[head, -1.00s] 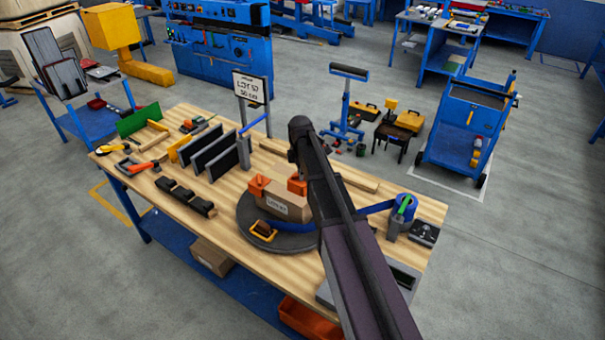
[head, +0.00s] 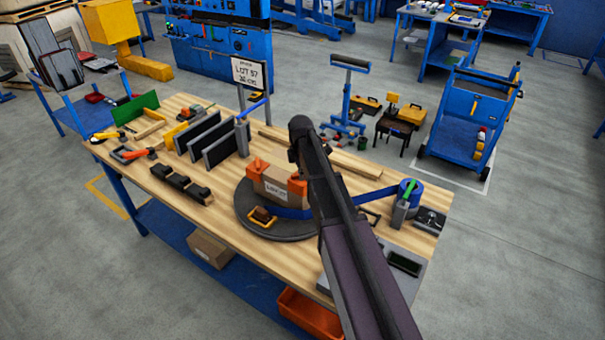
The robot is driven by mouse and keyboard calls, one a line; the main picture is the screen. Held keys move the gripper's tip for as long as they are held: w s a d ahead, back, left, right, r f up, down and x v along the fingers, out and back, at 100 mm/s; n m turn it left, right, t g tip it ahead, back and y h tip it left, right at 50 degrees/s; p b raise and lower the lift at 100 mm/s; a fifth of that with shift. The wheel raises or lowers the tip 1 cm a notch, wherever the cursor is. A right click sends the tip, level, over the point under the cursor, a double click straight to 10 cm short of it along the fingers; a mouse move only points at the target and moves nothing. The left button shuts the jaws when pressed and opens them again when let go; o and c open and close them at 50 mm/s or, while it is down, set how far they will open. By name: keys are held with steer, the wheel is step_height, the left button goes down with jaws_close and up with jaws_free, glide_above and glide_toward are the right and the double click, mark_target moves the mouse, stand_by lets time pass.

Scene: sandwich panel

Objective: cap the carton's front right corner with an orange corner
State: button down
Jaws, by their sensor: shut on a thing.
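The brown carton (head: 273,188) with a white label stands on the dark round turntable (head: 243,205). An orange corner (head: 255,168) caps its left end. Another orange corner (head: 297,187) is at the carton's right end, against or just over the front right corner; I cannot tell if it is fully seated. My arm crosses the right side of the turntable and hides what is behind it. My gripper is hidden by the arm, so its jaws and hold do not show.
A blue strap (head: 293,213) runs across the turntable's front toward a blue roll (head: 410,190) at right. A yellow-framed buckle (head: 262,216) lies at the turntable's front. Black panels (head: 215,140) and black blocks (head: 183,187) stand left. A lot sign (head: 249,73) rises behind.

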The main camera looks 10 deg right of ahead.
steer(key=shift+f+b, duration=1.25)
steer(key=shift+f, duration=0.3)
steer(key=c, duration=0.6)
jaws_free()
steer(key=shift+r, duration=0.15)
